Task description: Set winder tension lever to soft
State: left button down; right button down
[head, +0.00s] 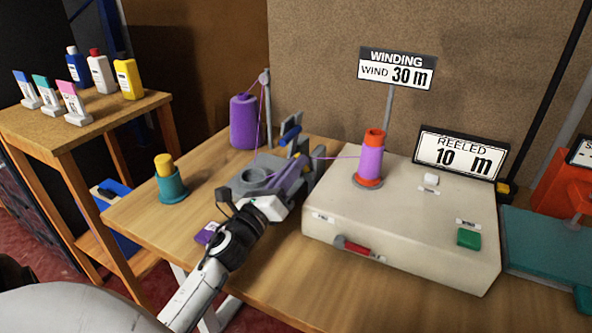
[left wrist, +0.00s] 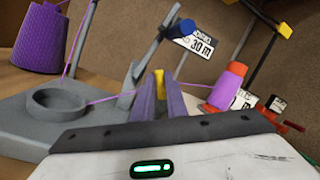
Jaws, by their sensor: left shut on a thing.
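The tension winder is a grey base with a round cup (head: 258,177) and upright plates on the wooden table; its cup also shows in the left wrist view (left wrist: 57,103). A blue-handled lever (head: 290,135) leans up from it, also in the left wrist view (left wrist: 178,31). My left gripper (head: 297,172) reaches in at the winder, its fingers shut on a small yellow-tipped piece (left wrist: 158,78), probably a lever knob. The fingers hide most of that piece, and I cannot read any soft marking. My right gripper is not in view.
A purple thread cone (head: 243,121) stands behind the winder. Thread runs to a red-ended purple spool (head: 370,160) on the cream box (head: 420,225), which has a red lever (head: 355,247) and green button (head: 468,238). A teal pot (head: 171,186) stands left; table front is mostly clear.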

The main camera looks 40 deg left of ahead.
pick_arm(q)
jog(key=shift+a+f+n, duration=0.1)
jog(key=shift+f+n, duration=0.05)
jog(key=shift+n, duration=0.15)
jog(key=c, duration=2)
grip_release()
jog(key=shift+c, duration=0.2)
